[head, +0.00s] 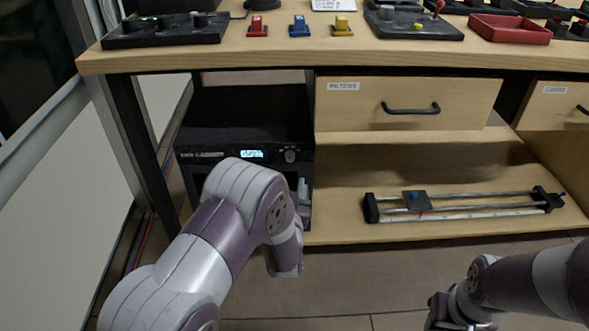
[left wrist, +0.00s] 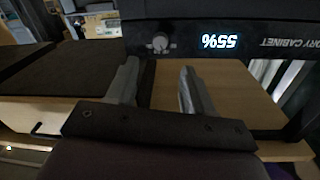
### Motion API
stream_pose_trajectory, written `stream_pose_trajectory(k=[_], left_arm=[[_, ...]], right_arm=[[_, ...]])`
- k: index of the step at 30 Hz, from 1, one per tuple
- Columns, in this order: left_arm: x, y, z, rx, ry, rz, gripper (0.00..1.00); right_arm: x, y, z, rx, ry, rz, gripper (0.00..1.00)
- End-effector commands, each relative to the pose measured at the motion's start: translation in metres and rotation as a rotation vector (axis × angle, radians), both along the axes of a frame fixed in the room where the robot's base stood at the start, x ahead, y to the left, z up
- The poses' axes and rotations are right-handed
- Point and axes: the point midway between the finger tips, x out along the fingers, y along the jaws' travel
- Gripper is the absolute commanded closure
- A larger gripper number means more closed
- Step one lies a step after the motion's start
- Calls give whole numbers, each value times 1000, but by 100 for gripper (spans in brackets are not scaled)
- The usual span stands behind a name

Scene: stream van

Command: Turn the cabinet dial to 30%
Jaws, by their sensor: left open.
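The black dry cabinet (head: 245,118) stands under the bench at the left.
The bench top (head: 270,50) overhangs the cabinet. A drawer with a black handle (head: 410,108) is to its right. A slider rail (head: 465,205) lies on the lower shelf. A bench leg (head: 147,150) stands close to the left of the cabinet.

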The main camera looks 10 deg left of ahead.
Motion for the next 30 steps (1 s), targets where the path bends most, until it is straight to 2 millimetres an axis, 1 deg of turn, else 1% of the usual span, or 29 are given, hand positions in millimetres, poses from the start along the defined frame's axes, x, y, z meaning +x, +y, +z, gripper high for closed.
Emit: stream_pose_trajectory(k=[1,6,9,12,14,21,22,23,24,26,27,30], left_arm=[[13,4,-6,-1,-5,3,48],[54,13,-6,-2,-2,3,48],[71,16,-5,0,0,0,48],[81,18,-3,-1,1,0,48],[84,19,-2,-1,2,-1,48],[85,19,-1,-1,3,-1,48],[85,19,-1,-1,3,0,55],[85,19,-1,-1,3,-1,65],[85,19,-1,-1,3,-1,78],[84,19,-1,-1,3,-1,97],[84,19,-1,-1,3,-1,100],[84,19,-1,-2,3,-1,100]], right_arm=[[0,0,-13,0,1,0,62],[0,0,-30,0,1,0,62],[0,0,-36,0,1,0,62],[0,0,-39,0,0,0,62],[0,0,-39,0,0,0,62],[0,0,-38,0,0,0,62],[0,0,-38,0,0,0,62],[0,0,-38,0,0,0,62],[0,0,-38,0,0,0,62],[0,0,-38,0,0,0,62],[0,0,-38,0,0,0,62],[0,0,-38,0,0,0,62]])
